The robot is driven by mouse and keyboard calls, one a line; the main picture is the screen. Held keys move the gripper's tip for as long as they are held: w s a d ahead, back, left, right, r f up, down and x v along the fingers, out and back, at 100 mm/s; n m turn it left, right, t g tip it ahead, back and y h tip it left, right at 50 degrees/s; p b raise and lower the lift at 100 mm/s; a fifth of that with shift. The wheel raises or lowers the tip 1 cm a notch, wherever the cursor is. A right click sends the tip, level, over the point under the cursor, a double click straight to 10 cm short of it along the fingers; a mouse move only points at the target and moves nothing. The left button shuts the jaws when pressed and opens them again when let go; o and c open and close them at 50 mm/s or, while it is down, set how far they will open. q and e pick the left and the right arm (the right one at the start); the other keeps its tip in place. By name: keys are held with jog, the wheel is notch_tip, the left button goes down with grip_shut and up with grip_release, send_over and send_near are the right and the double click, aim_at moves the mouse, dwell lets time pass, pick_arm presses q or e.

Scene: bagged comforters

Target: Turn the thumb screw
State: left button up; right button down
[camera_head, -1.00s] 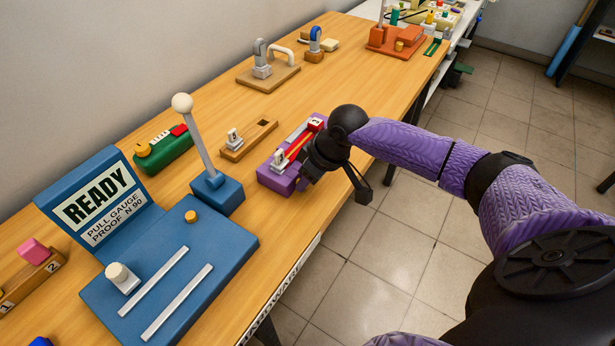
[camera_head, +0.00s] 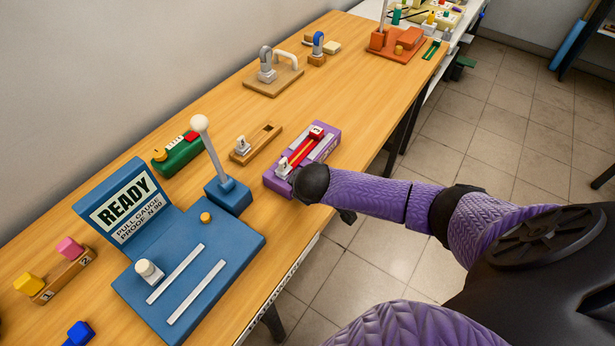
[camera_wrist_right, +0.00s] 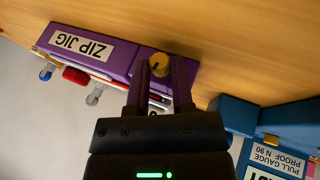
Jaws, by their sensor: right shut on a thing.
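The thumb screw (camera_wrist_right: 159,64) is a round yellow knob with a dark mark, at one end of the purple zip jig (camera_wrist_right: 118,55) in the right wrist view. My right gripper (camera_wrist_right: 161,76) is shut on it, with one dark finger on each side. In the head view the zip jig (camera_head: 327,146) lies near the table's front edge, with a red strip along its top. My black right wrist (camera_head: 311,184) covers its near end there, hiding the screw and the fingers. My left gripper is in neither view.
A blue pull gauge (camera_head: 218,240) with a READY sign and a white-knobbed lever (camera_head: 208,145) stands left of the jig. A wooden block (camera_head: 257,143) and a green block (camera_head: 178,155) lie behind.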

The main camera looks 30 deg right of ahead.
jog(key=shift+a+f+t+h+p, duration=0.15)
jog(key=shift+t+h+p, duration=0.2)
jog(key=shift+h, duration=0.25)
jog(key=shift+c, duration=2.4)
grip_release()
